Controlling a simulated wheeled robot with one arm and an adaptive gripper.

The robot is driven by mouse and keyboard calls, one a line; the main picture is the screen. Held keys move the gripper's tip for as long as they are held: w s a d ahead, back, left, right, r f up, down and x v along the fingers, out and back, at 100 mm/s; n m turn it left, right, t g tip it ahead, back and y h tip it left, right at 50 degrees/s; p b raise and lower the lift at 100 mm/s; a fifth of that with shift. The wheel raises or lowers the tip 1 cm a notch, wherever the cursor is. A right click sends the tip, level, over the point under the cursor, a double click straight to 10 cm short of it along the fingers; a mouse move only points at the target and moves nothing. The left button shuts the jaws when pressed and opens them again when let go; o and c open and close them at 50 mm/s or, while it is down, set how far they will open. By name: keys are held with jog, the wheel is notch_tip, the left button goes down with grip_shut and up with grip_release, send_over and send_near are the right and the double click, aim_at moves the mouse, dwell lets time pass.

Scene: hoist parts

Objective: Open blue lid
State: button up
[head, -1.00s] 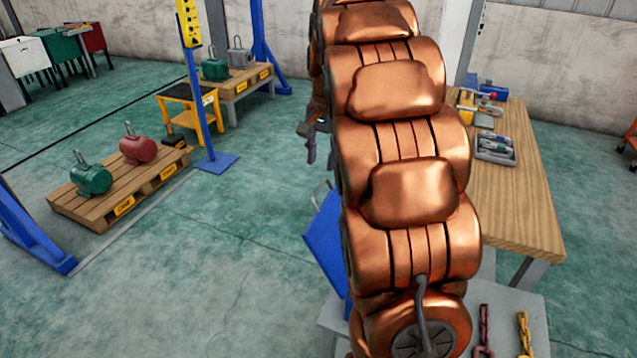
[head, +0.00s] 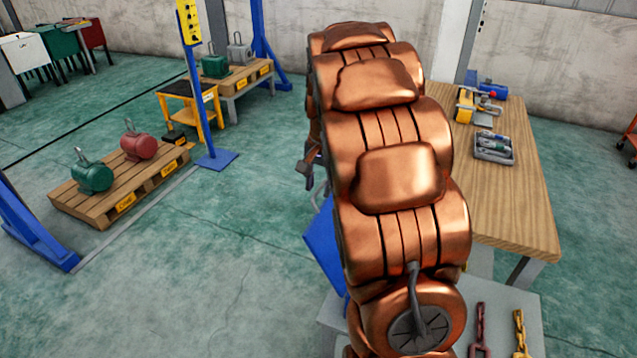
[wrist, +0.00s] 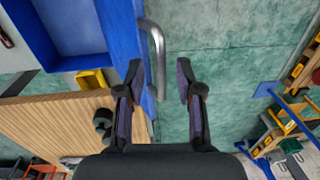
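In the head view a blue panel (head: 323,250) shows left of my arm, which hides most of it. In the wrist view a blue box-like body (wrist: 60,45) with a recessed inside fills the upper left. A bent grey metal handle (wrist: 158,45) stands off its right edge. I cannot tell which blue part is the lid. My gripper (wrist: 160,75) is open, with one dark finger on each side of the handle in the picture. No grip on the handle shows, and the depth between them is unclear. In the head view the gripper is mostly hidden behind my arm.
A wooden table (head: 510,200) with a tool tray (head: 494,148) stands right of my arm. A grey bench (head: 500,310) in front holds a red chain (head: 478,330) and a yellow chain (head: 520,335). A pallet (head: 110,200) stands left. Open green floor lies between.

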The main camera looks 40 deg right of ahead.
grip_shut()
dwell(0.6)
